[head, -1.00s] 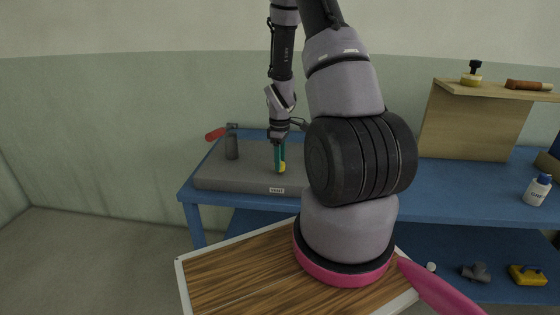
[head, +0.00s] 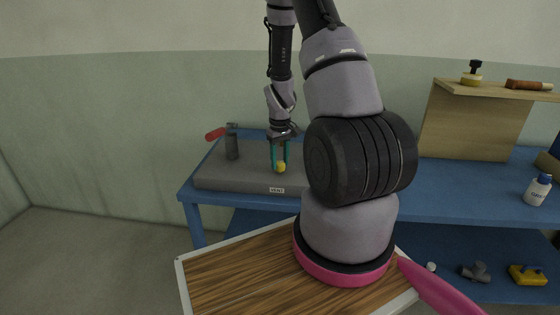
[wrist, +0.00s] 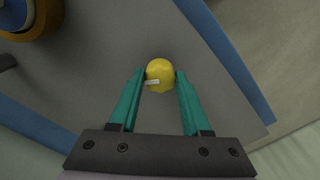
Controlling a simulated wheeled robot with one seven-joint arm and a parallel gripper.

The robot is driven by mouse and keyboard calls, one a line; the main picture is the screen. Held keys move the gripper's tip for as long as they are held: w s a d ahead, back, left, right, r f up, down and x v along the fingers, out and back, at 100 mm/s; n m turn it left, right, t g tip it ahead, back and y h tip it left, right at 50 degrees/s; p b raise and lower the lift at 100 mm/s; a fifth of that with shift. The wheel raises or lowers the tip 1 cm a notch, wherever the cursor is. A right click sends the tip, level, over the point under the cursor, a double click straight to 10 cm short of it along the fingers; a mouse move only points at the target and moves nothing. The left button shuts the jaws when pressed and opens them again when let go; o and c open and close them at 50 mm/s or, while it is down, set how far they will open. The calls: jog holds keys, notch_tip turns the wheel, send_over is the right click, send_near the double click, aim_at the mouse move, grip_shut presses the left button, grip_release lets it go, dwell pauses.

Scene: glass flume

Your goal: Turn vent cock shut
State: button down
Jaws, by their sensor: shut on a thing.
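The vent cock shows as a round yellow knob (head: 281,168) on a grey slab, above a small white label (head: 277,189) that appears to read VENT. My gripper (head: 280,163) points down at it, with one teal finger on each side. In the wrist view the knob (wrist: 159,75) sits between the fingertips of my gripper (wrist: 160,76), which is shut on it. A short white mark (wrist: 152,82) shows on the knob, pointing left in that view. The knob's lower part is hidden.
The grey slab (head: 235,180) lies on a blue bench (head: 450,200). A dark grey upright fitting (head: 232,148) and a red handle (head: 215,134) stand left of my gripper.

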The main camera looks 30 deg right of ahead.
aim_at(280, 163)
jog(key=m, duration=0.5)
jog(key=shift+m, duration=0.3)
jog(key=shift+w+m, duration=0.1)
jog(key=shift+m, duration=2.2)
jog(key=shift+c, duration=1.9)
grip_release()
jog(key=shift+r, duration=0.1)
notch_tip(280, 163, up, 11)
